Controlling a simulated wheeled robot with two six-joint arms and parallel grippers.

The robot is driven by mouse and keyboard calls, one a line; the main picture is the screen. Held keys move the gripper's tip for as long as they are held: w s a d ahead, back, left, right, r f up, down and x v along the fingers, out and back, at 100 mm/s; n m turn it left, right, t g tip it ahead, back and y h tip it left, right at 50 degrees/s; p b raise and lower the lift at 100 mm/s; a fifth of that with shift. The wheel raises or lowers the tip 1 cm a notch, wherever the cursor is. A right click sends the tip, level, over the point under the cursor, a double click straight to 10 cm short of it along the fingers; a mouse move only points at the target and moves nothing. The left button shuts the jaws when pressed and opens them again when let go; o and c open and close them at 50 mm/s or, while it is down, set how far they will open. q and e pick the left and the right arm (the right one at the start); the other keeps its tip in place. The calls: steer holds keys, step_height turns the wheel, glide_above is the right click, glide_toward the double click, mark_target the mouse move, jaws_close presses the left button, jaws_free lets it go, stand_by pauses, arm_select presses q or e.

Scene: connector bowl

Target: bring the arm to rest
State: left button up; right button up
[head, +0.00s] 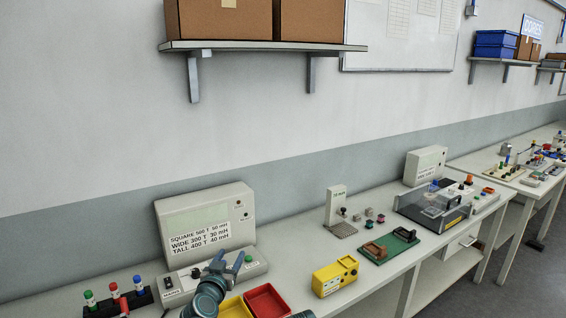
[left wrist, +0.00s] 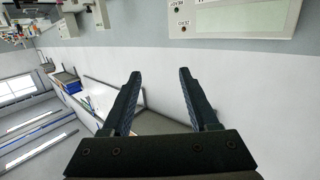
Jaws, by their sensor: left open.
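My left gripper (head: 220,264) is raised at the bottom of the head view, in front of the grey instrument box with the coil label (head: 206,222). In the left wrist view my left gripper (left wrist: 160,74) shows its two dark fingers spread apart, with nothing between them. Behind the fingers are the pale wall and the shelf, seen turned on their side. The gripper hides part of the box's front panel and of the yellow tray (head: 236,308). My right gripper does not show.
A red tray (head: 267,301), a yellow box (head: 335,277), a green board (head: 389,246) and a clear-lidded tester (head: 432,206) stand along the bench. A black rack with coloured pegs (head: 114,303) is at left. A shelf (head: 262,46) is above. Bare bench lies before the green board.

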arm_select(q)
steer(key=s+d+f+m+g+h, duration=0.25)
steer(key=d+f+g, duration=0.2)
steer(key=f, duration=0.25)
steer(key=s+a+f+n+g+y, duration=0.2)
steer(key=s+a+f+g+y, duration=0.1)
steer(key=s+f+g, duration=0.5)
steer(key=s+a+f+n+g+y, duration=0.25)
steer(key=s+a+f, duration=0.2)
steer(key=s, duration=0.55)
steer(key=s+d+f+m+g+b, duration=0.1)
steer(key=s+d+f+b, duration=0.1)
steer(key=d+f+b, duration=0.35)
steer(key=s+d+f+m+b, duration=0.2)
steer(key=d+f+b, duration=0.1)
steer(key=f+b, duration=0.6)
steer(key=s+d+f+m+g+b, duration=0.15)
steer(key=d+f+b, duration=0.25)
steer(key=f+b, duration=0.4)
step_height(320, 180, up, 15)
steer(key=p, duration=1.4)
steer(key=shift+a+t+y+p, duration=0.25)
steer(key=shift+t+y+p, duration=0.05)
steer(key=shift+t, duration=0.15)
steer(key=shift+f, duration=0.15)
steer(key=shift+c, duration=0.2)
